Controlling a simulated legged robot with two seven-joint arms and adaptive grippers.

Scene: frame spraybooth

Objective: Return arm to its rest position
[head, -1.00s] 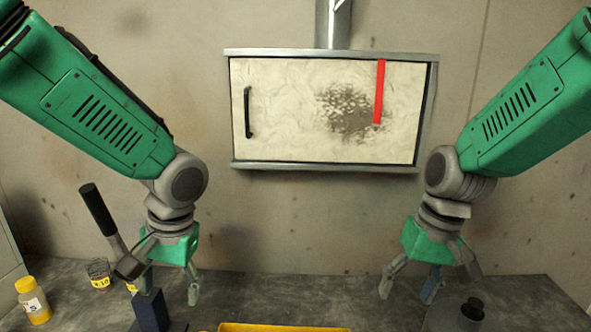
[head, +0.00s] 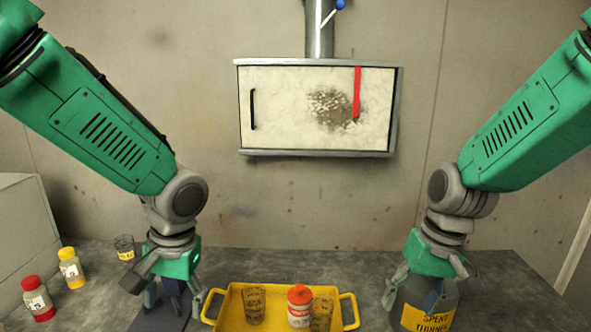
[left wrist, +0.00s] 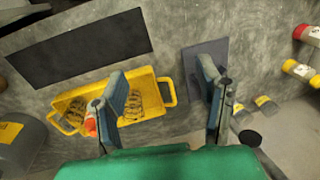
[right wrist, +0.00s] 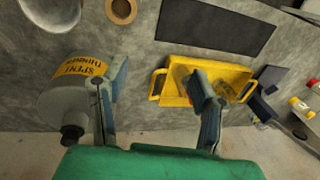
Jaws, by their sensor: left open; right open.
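My left gripper (head: 172,298) hangs fingers-down over the left of the bench, above a dark flat plate (head: 150,320). In the left wrist view its two fingers (left wrist: 162,100) stand wide apart with nothing between them. My right gripper (head: 424,290) hangs fingers-down over the right of the bench, in front of or beside a grey container labelled "SPENT THINNER" (head: 437,312). In the right wrist view its fingers (right wrist: 160,98) are apart and empty, with that container (right wrist: 72,100) by the left finger. No contact can be made out.
A yellow tray (head: 275,329) between the grippers holds a red-capped bottle (head: 300,312) and clear cups. Yellow-capped (head: 71,270) and red-capped (head: 38,300) bottles and a cup (head: 125,247) stand left. A closed cabinet (head: 300,110) hangs on the wall.

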